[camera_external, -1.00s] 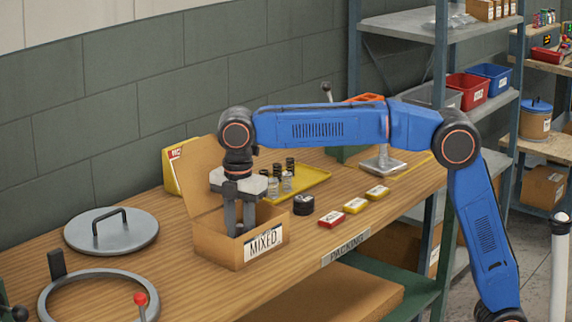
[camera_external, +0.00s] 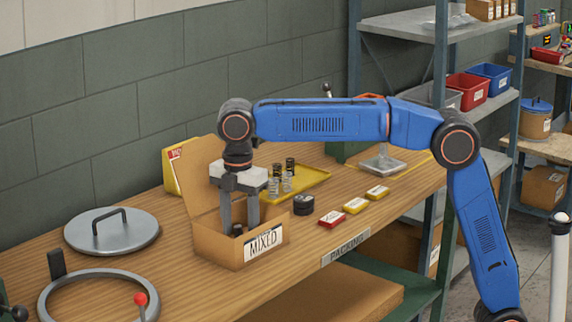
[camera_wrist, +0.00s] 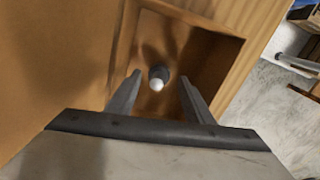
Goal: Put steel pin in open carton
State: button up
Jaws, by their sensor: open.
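The open carton (camera_external: 212,250), a brown box with a MIXED label, stands on the bench with its lid flap raised at the back. My gripper (camera_external: 239,221) points down into it with its fingers spread apart. In the wrist view, the steel pin (camera_wrist: 158,77) is a short grey cylinder with a bright end, inside the carton (camera_wrist: 215,65) and between the fingertips, with space on both sides. In the external view, a small dark top (camera_external: 237,230) shows between the fingers; the rest is hidden by the carton's front wall.
A yellow tray (camera_external: 312,186) with several springs lies behind the carton. A grey lid (camera_external: 111,232) and a ring (camera_external: 98,296) lie left.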

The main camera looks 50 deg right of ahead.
aim_at(241, 226)
notch_tip(241, 226, up, 10)
dwell(0.4)
jog(key=s+d+f+m+t, duration=0.1)
jog(key=s+d+m, duration=0.25)
jog(key=d, duration=0.65)
jog(key=s+d+f+m+t, duration=0.1)
jog(key=s+d+f+m, duration=0.2)
jog(key=d, duration=0.7)
jog(key=s+d+m, duration=0.4)
jog(key=d, duration=0.6)
jog(key=s+d+f+m+t, duration=0.1)
jog(key=s+d+f+m, duration=0.3)
jog(key=s+d+f, duration=0.4)
jog(key=s+d+f+m+t, duration=0.1)
jog(key=s+d+f+m, duration=0.4)
jog(key=s+d+f, duration=0.3)
jog(key=s+f, duration=0.4)
jog(key=f, duration=0.2)
jog(key=shift+s+t, duration=0.25)
jog(key=shift+t, duration=0.15)
